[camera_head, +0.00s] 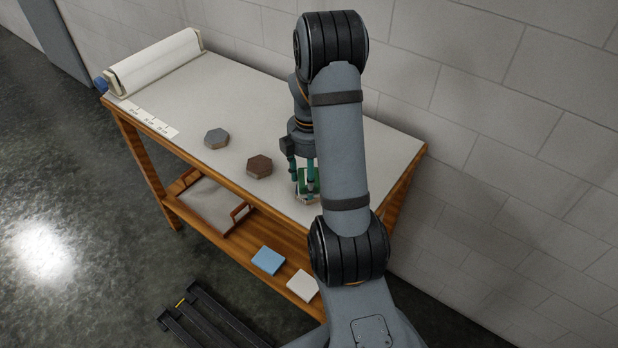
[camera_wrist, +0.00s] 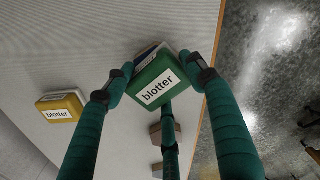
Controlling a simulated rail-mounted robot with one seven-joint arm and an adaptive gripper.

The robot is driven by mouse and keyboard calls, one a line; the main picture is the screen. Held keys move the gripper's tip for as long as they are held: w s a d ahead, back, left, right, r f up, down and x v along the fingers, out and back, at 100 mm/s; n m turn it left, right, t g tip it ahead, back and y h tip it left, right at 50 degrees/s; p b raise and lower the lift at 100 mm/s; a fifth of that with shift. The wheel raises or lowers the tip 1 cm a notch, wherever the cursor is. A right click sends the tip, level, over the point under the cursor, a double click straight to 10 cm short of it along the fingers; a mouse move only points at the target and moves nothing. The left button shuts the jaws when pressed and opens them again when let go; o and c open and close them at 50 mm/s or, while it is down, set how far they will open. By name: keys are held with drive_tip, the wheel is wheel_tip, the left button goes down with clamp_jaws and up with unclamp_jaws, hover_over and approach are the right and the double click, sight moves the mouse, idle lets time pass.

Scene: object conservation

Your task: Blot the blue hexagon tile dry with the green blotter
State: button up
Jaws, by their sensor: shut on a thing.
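The blue hexagon tile (camera_head: 216,138) looks grey-blue on top and lies flat on the table, left of a brown hexagon tile (camera_head: 259,167). The green blotter (camera_wrist: 157,88) is a block with a white label reading "blotter". My gripper (camera_wrist: 158,80) is shut on it, with fingers around its sides. In the head view my gripper (camera_head: 304,186) is low over the table's near right part, right of both tiles. A pale thing with a blue edge (camera_wrist: 147,54) shows behind the blotter; I cannot tell what it is. Whether the blotter touches anything below is unclear.
A yellow blotter (camera_wrist: 60,107) lies on the table beyond the green one. A white roll (camera_head: 155,62) and a labelled strip (camera_head: 150,122) are at the table's left end. The lower shelf holds a tray (camera_head: 238,213), a blue block (camera_head: 268,260) and a white block (camera_head: 303,285).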

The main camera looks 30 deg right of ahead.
drive_tip(key=shift+r+p, duration=2.35)
drive_tip(key=shift+r, duration=0.8)
